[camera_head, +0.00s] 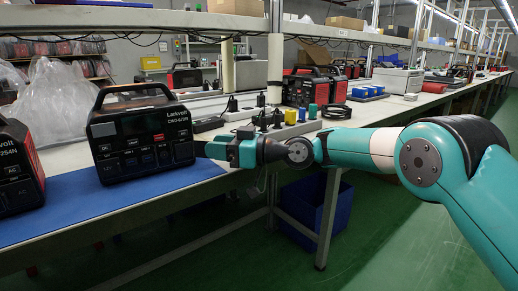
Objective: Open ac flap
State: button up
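A black power station (141,135) with a top handle and the word Larkvolt stands upright on a blue mat (60,215). Its front faces me, with a dark screen, a small red part and several dark flaps or ports along the panel. The lettering is too small to tell for sure which one is the AC flap; none looks clearly swung open. My gripper (206,148), at the end of my teal arm, is close to the right end of the power station's front. I cannot tell whether it touches, and its fingertips are hard to make out.
A red and black power station (15,170) stands at the left edge. Plastic bags (55,95) lie behind. Black plugs, yellow and blue pieces (301,114) and another red power station (315,88) stand on the bench to the right. A blue bin (315,212) is under the bench.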

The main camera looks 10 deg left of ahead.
jog(key=d+p, duration=0.1)
jog(key=d, duration=1.4)
jog(key=shift+s+d, duration=0.25)
jog(key=shift+s+r, duration=0.1)
jog(key=s+d+f+m+h, duration=0.1)
jog(key=s+d+m+h, duration=0.55)
jog(key=s, duration=0.85)
jog(key=s+d+f+m+h, duration=0.2)
jog(key=s+d+m+h, duration=0.35)
jog(key=s+d, duration=0.8)
notch_tip(320, 180, up, 31)
jog(key=s+n+h+p, duration=0.1)
jog(key=s+p, duration=0.1)
jog(key=p, duration=2.9)
jog(key=shift+a+h, duration=0.35)
jog(key=shift+h, duration=0.05)
